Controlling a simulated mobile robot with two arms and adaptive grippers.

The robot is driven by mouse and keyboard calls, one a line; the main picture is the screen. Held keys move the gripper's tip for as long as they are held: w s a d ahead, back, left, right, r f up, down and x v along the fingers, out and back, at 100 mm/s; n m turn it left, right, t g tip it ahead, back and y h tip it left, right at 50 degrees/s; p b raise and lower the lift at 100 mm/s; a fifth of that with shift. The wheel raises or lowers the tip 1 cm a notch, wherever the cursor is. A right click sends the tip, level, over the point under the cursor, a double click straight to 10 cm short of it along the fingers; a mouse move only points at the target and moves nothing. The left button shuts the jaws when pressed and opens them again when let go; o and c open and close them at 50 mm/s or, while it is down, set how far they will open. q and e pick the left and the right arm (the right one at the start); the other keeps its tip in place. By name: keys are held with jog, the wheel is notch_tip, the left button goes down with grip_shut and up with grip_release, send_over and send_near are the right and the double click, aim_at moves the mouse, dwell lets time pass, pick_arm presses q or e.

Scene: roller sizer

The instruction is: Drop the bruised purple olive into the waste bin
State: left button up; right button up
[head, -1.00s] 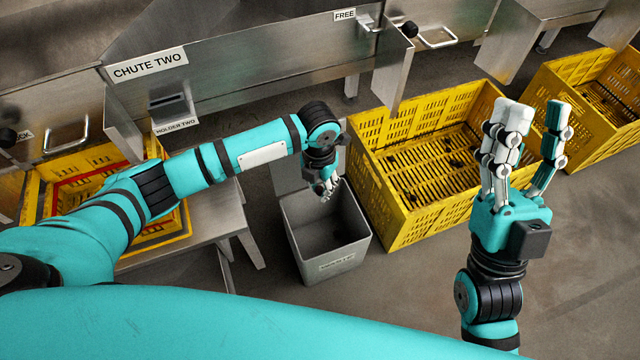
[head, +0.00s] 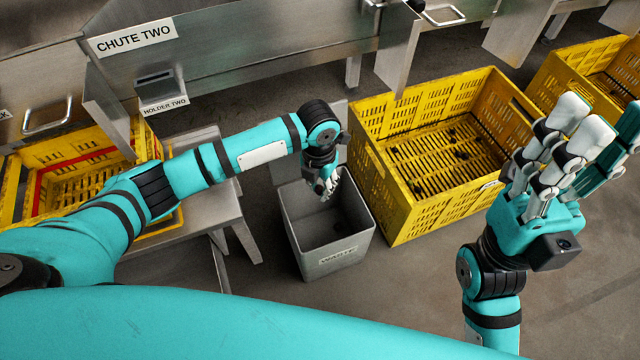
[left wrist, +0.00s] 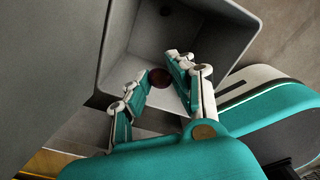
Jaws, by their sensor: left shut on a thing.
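My left gripper (head: 328,192) points down at the mouth of the grey waste bin (head: 316,266), which carries a WASTE label. In the left wrist view, its fingers (left wrist: 155,88) are shut on a small dark purple-red olive (left wrist: 159,78). The olive is held between the fingertips, with the bin's grey inner walls (left wrist: 212,40) behind it. In the head view I cannot make out the olive. My right gripper (head: 585,150) is raised at the right, with its fingers extended, open and empty.
A large yellow crate (head: 400,215) stands just right of the bin, and another yellow crate (head: 570,80) is at the far right. At left are a metal chute labelled CHUTE TWO (head: 133,37) and a metal table (head: 215,215). A dark speck (left wrist: 165,11) shows in the bin.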

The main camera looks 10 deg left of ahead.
aim_at(319, 187)
pick_arm(q)
jog(key=o, duration=0.8)
jog(key=shift+r, duration=0.1)
notch_tip(319, 187, up, 12)
jog(key=shift+a+f, duration=0.1)
jog(key=shift+a, duration=0.05)
dwell(0.3)
